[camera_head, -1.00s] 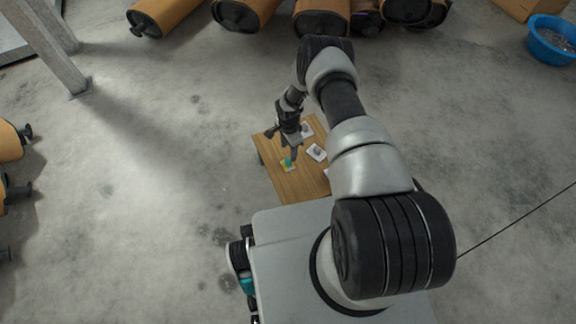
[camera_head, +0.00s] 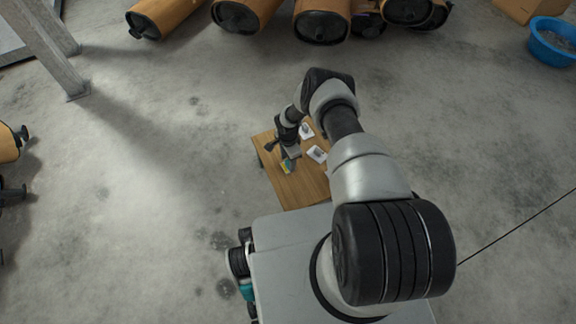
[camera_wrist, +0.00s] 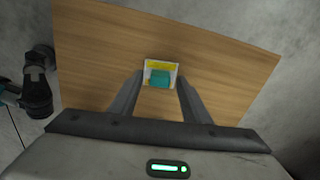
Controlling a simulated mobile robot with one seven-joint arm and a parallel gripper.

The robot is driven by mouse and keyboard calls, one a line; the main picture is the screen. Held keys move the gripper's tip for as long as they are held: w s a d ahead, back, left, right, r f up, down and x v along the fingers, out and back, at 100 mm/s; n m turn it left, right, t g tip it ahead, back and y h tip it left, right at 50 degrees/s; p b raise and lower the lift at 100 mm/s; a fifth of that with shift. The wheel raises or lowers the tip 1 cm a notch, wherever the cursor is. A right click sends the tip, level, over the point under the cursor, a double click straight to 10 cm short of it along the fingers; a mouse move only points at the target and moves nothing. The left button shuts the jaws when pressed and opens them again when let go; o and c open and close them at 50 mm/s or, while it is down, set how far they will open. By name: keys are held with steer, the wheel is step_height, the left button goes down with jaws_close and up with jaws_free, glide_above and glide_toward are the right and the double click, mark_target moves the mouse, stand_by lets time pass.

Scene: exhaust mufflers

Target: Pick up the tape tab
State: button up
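The tape tab looks like a small teal block (camera_wrist: 160,78) on a yellow and white card (camera_wrist: 160,65) lying on the wooden table. In the head view the teal piece (camera_head: 288,163) shows just below my gripper (camera_head: 290,154), partly covered by it. In the wrist view my gripper (camera_wrist: 159,76) is open, with one finger on each side of the card. Gaps show between the fingers and the teal block. I cannot tell exactly how far the fingertips are above the table.
The small wooden table (camera_head: 297,190) also bears white cards with dark pictures, one behind (camera_head: 306,130) and one to the right (camera_head: 316,154). Orange and black mufflers (camera_head: 322,22) lie along the back. A blue tub (camera_head: 552,40) stands at the far right. The floor left of the table is clear.

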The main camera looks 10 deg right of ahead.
steer(key=c, duration=0.9)
step_height(320, 180, up, 10)
steer(key=p, duration=0.4)
